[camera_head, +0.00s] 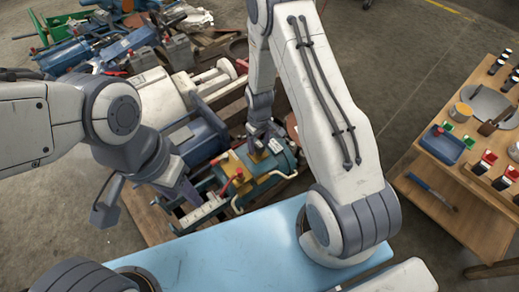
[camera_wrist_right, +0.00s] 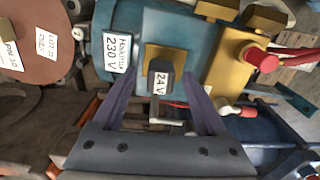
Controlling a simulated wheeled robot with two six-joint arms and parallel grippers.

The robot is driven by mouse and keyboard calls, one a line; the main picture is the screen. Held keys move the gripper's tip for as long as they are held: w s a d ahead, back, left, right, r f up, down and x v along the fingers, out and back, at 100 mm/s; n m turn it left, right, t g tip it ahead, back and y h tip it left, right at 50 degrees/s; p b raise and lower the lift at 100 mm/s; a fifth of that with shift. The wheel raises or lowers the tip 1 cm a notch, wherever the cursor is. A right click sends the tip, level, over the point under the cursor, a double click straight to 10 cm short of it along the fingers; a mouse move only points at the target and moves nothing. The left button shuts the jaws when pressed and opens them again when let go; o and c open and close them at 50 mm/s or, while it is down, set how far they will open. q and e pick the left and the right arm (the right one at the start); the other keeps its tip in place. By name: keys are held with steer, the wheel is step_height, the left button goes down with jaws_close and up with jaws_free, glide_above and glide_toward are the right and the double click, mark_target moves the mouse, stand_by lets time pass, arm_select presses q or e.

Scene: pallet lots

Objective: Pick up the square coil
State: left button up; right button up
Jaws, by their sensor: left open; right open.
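The square coil (camera_wrist_right: 160,78) is a small dark grey block with a "24 V" label. In the right wrist view it sits on a brass plate on a teal housing (camera_wrist_right: 178,28), which is labelled "230 V". My right gripper (camera_wrist_right: 159,92) is open, with one finger on each side of the coil in the picture. I cannot tell whether the fingers touch it. In the head view my right gripper (camera_head: 262,140) points down at the teal and brass unit (camera_head: 250,175), and the coil is largely hidden. My left gripper (camera_head: 145,200) is open and empty, left of the unit.
A red knob (camera_wrist_right: 262,60) and red cables lie right of the coil. A brown disc (camera_wrist_right: 35,30) with labels is at the left. Motors and scrap parts (camera_head: 100,50) crowd the pallet behind. A wooden bench (camera_head: 470,205) with tools stands right. Floor between is clear.

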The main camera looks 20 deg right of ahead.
step_height(320, 180, down, 2)
jaws_close()
steer(key=shift+r, duration=0.1)
